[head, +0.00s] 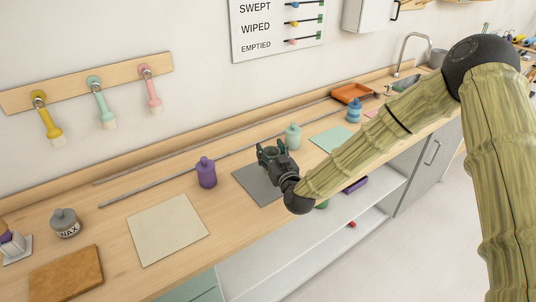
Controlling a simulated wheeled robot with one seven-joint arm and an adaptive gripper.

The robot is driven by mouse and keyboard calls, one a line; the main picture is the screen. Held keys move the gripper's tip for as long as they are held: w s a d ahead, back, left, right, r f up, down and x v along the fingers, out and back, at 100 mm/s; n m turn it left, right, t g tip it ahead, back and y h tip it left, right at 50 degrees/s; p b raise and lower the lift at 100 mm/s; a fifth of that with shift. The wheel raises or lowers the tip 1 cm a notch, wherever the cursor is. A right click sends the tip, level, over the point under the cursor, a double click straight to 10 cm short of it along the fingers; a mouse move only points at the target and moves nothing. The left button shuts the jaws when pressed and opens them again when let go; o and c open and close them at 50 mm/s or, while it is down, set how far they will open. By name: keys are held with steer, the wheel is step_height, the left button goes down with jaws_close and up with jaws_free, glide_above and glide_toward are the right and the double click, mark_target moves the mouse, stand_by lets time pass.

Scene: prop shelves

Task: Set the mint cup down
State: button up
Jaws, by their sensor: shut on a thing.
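My gripper (271,150) is at the end of my arm in the middle of the head view, over or near the grey mat (251,180) on the wooden counter. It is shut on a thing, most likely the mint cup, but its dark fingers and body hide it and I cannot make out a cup. I cannot tell whether the held thing touches the mat. A mint bottle-like container (293,136) with a cap stands upright just behind and right of my gripper.
A purple bottle (206,173) stands left of the grey mat. A pale green mat (330,138), a blue striped container (354,110) and an orange tray (351,93) are beyond.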

mark_target(268, 153)
steer(key=shift+w+a, duration=0.25)
steer(key=shift+w, duration=0.2)
steer(key=shift+w+a+f+p, duration=0.15)
steer(key=shift+f+p, duration=0.25)
steer(key=shift+f, duration=0.25)
steer(key=shift+w+a+f+p, duration=0.15)
steer(key=shift+f+p, duration=0.25)
steer(key=shift+f, duration=0.25)
steer(key=shift+d+f, duration=0.1)
steer(key=shift+f, duration=0.4)
steer(key=shift+f, duration=0.2)
steer(key=o, duration=1.2)
steer(key=shift+r, duration=0.1)
